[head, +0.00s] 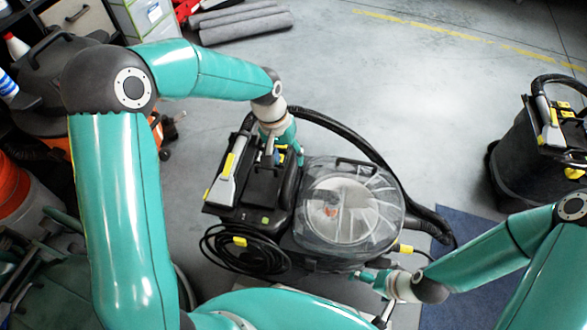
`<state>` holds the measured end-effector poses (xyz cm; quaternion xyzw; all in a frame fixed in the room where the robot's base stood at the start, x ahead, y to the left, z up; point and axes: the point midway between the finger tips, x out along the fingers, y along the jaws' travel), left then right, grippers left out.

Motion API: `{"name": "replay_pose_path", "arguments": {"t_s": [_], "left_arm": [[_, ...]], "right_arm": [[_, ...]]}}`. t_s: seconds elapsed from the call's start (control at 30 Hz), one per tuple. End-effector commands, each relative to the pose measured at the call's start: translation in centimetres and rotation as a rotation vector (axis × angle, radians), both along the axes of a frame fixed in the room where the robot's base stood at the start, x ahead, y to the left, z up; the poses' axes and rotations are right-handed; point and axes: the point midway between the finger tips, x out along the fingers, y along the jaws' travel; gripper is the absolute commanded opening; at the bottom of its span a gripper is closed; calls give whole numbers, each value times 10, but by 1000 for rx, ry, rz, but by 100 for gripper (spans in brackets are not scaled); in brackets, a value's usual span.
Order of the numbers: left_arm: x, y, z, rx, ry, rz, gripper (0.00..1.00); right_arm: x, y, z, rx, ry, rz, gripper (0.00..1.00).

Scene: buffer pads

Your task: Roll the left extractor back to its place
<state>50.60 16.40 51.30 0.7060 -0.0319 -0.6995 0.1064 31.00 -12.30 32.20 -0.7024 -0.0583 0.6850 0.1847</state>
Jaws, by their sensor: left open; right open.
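The left extractor (345,215) stands on the floor in the middle of the head view, with a clear round-lidded tank, a black body with yellow parts, a coiled black cable and a long black hose. My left gripper (287,150) is open at the far side of its black handle section; whether it touches is hard to tell. My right gripper (368,279) is open beside the near right edge of the extractor, by the tank's lower side. Part of the machine's base is hidden by my arms. A second black extractor (530,150) stands at the right edge.
A dark blue mat (470,228) lies right of the left extractor, partly under my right arm. Orange and black equipment (45,100) and an orange bucket (12,188) crowd the left. Rolled grey mats (245,22) lie at the back. The grey floor behind is clear.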

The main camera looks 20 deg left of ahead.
Motion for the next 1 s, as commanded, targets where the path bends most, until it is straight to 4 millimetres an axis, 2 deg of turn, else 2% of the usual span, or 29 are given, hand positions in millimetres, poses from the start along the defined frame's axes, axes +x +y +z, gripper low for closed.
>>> {"name": "replay_pose_path", "arguments": {"t_s": [0.03,0.2,0.37,0.63,0.67,0.93,0.97,1.0], "left_arm": [[-1,-2,-13,0,3,-1,51],[0,-6,-33,0,1,1,51],[1,-7,-40,0,-1,1,51],[1,-7,-41,0,-1,2,51],[1,-7,-41,0,-1,2,49],[1,-7,-40,0,-1,1,4],[1,-7,-40,0,-1,1,0],[1,-7,-40,0,-1,1,0]], "right_arm": [[0,0,-6,0,0,0,100],[0,0,-13,0,0,0,100],[0,0,-14,0,0,0,100],[0,0,-14,0,0,0,100],[0,0,-14,0,0,0,100],[0,0,-14,0,0,0,100],[0,0,-14,0,0,0,100],[0,0,-14,0,0,0,100]]}}
